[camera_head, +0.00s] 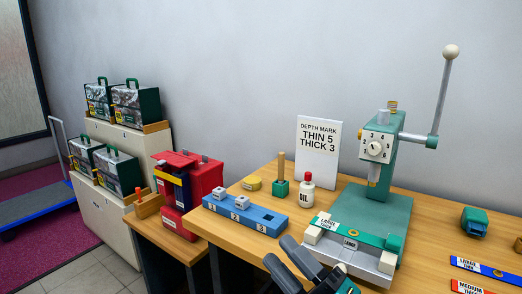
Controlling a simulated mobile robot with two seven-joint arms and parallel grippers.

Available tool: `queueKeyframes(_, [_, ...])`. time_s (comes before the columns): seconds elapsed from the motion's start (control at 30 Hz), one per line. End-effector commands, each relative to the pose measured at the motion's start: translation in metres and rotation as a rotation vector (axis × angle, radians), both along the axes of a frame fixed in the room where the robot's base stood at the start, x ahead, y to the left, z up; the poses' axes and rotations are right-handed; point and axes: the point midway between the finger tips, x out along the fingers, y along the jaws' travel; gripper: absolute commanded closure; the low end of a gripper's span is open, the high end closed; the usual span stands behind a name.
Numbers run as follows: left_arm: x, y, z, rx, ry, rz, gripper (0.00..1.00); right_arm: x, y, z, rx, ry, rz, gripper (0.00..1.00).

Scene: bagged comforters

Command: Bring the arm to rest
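My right gripper (277,250) is at the bottom middle of the head view. Its two dark fingers point up and to the left, with a gap between them, and nothing shows in the gap. It is in front of the wooden table's near edge, left of the green press (372,215). Its wrist is cut off by the lower picture edge. My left gripper is not in view.
The table (232,240) carries a blue numbered block (245,214), an oil bottle (307,190), a green block with a peg (280,186) and a sign (318,150). Labelled strips (485,268) lie at right. Several bagged cases (136,104) stand on pale cabinets at left.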

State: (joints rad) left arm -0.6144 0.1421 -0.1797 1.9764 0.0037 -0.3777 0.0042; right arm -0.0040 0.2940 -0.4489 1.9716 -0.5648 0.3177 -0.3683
Motion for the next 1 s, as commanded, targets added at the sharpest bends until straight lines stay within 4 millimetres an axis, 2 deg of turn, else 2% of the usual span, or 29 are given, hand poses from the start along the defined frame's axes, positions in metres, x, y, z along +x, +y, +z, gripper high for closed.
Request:
queueKeyframes(0.03, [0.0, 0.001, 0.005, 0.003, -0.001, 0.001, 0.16, 0.005, -0.019, -0.03, 0.087, 0.195, -0.057, 0.6])
queueKeyframes(0.07, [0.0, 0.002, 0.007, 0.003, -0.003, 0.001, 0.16, 0.006, -0.03, -0.048, 0.14, 0.304, -0.092, 0.6])
queueKeyframes(0.1, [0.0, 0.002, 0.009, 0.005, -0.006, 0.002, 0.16, 0.005, -0.046, -0.075, 0.209, 0.449, -0.14, 0.6])
queueKeyframes(0.17, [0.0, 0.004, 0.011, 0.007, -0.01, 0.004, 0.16, -0.003, -0.067, -0.116, 0.308, 0.654, -0.21, 0.6])
queueKeyframes(0.2, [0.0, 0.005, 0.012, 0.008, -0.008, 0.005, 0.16, -0.012, -0.08, -0.142, 0.372, 0.779, -0.257, 0.6])
queueKeyframes(0.3, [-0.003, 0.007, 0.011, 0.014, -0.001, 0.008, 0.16, -0.043, -0.105, -0.2, 0.511, 1.05, -0.366, 0.6])
queueKeyframes(0.4, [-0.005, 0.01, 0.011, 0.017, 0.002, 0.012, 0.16, -0.077, -0.122, -0.242, 0.619, 1.25, -0.454, 0.6])
queueKeyframes(0.5, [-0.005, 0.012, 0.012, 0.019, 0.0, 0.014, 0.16, -0.103, -0.132, -0.268, 0.691, 1.378, -0.517, 0.6])
queueKeyframes(0.6, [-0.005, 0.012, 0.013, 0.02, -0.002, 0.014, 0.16, -0.118, -0.136, -0.281, 0.73, 1.444, -0.551, 0.6])
queueKeyframes(1.0, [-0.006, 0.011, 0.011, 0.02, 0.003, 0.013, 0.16, -0.122, -0.138, -0.285, 0.739, 1.462, -0.561, 0.6])
